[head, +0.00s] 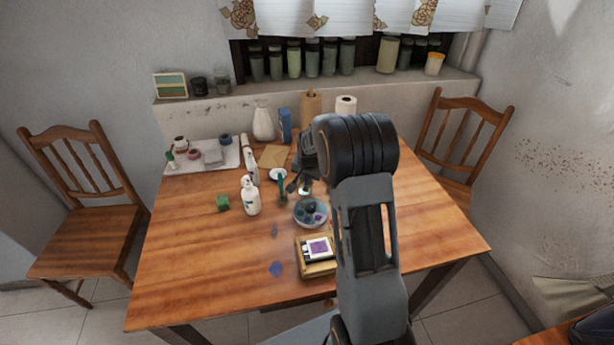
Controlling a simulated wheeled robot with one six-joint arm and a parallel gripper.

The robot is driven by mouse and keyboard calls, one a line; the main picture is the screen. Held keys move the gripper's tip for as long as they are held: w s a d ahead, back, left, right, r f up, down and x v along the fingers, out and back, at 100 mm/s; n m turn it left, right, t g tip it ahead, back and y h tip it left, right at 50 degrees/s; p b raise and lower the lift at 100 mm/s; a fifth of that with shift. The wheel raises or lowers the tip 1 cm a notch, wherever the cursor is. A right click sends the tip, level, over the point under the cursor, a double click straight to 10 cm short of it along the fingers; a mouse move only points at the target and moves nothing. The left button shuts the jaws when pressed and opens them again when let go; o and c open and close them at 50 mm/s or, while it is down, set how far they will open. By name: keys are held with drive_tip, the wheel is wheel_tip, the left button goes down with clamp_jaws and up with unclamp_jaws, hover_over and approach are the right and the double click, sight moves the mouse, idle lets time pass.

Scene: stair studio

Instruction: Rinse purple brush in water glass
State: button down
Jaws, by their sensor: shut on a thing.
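My gripper (299,186) is over the middle of the table, pointing down, a little behind the round paint dish (311,222). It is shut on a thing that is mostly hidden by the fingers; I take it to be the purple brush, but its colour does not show. A small pale patch shows just below the fingers. I cannot make out a water glass for certain; it may be hidden behind my gripper. A teal upright thing (282,186) stands just left of my gripper.
A white tray (228,163) lies back left. The front left is clear except for paint spots.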

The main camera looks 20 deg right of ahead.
drive_tip(key=shift+w, duration=0.1)
drive_tip(key=shift+w+d, duration=0.1)
drive_tip(key=shift+w, duration=0.35)
drive_tip(key=shift+s+d, duration=0.25)
drive_tip(key=shift+s, duration=0.05)
drive_tip(key=shift+a, duration=0.15)
drive_tip(key=shift+w+a, duration=0.1)
drive_tip(key=shift+a, duration=0.25)
drive_tip(key=shift+d+b, duration=0.25)
drive_tip(key=shift+b, duration=0.05)
drive_tip(key=shift+r, duration=0.15)
drive_tip(key=shift+r+p, duration=2.3)
drive_tip(key=shift+r, duration=1.25)
